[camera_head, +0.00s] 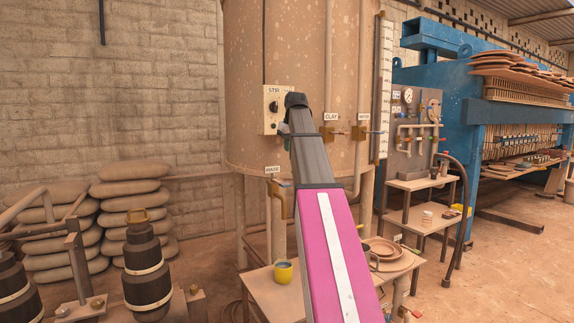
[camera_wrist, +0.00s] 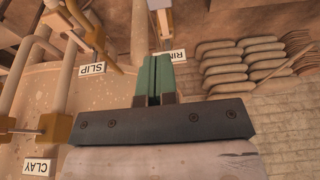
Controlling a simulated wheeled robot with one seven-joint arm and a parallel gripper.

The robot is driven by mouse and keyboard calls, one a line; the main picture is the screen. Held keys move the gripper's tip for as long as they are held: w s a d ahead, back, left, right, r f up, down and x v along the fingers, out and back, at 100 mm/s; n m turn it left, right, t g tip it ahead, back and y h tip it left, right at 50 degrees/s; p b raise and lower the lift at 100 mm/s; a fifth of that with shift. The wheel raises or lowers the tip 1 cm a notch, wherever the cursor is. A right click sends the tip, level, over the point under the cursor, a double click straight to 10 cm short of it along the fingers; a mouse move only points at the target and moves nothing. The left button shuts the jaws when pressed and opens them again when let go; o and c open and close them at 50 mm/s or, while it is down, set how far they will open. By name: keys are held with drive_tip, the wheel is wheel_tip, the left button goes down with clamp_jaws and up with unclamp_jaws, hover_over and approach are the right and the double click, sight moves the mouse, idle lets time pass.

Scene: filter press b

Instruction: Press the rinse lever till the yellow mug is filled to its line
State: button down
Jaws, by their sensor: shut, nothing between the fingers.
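The yellow mug (camera_head: 283,273) stands upright on a low wooden table, below and left of my arm. Its inside looks bluish; I cannot make out a line or how the level stands against it. The brass rinse tap and lever (camera_head: 278,200) hang below a rinse sign (camera_head: 272,170) on the tank's front, partly behind my arm. In the wrist view the rinse tap (camera_wrist: 162,25) shows beyond my fingertips, beside its partly covered sign (camera_wrist: 174,56). My gripper (camera_wrist: 153,75) is shut and empty, its green fingers together, apart from the tap as far as I can see.
The large tan tank (camera_head: 300,50) carries a stir box (camera_head: 273,110) and clay (camera_head: 331,132) and water (camera_head: 364,132) taps. Plates (camera_head: 385,250) lie on the table right of my arm. Stacked sacks (camera_head: 130,205) and dark weights (camera_head: 147,265) stand left.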

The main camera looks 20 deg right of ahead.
sight(287, 186)
drive_tip(key=x, duration=0.4)
drive_tip(key=s+x, duration=0.1)
drive_tip(key=x, duration=0.8)
drive_tip(key=shift+s+d+f, duration=0.1)
drive_tip(key=shift+f, duration=0.25)
drive_tip(key=shift+s+f+t, duration=0.25)
drive_tip(key=shift+f+t, duration=0.2)
drive_tip(key=shift+f, duration=0.05)
drive_tip(key=shift+s+f+t, duration=0.3)
drive_tip(key=shift+f+t, duration=0.15)
drive_tip(key=shift+f, duration=0.05)
drive_tip(key=shift+f+t+y, duration=0.4)
drive_tip(key=shift+f+t, duration=0.5)
drive_tip(key=shift+f, duration=0.1)
drive_tip(key=shift+w+f, duration=0.2)
drive_tip(key=shift+f, duration=0.3)
drive_tip(key=shift+r, duration=0.1)
idle(1.1)
drive_tip(key=shift+s+r, duration=0.1)
drive_tip(key=shift+r, duration=0.2)
drive_tip(key=v, duration=1.3)
drive_tip(key=shift+s, duration=0.25)
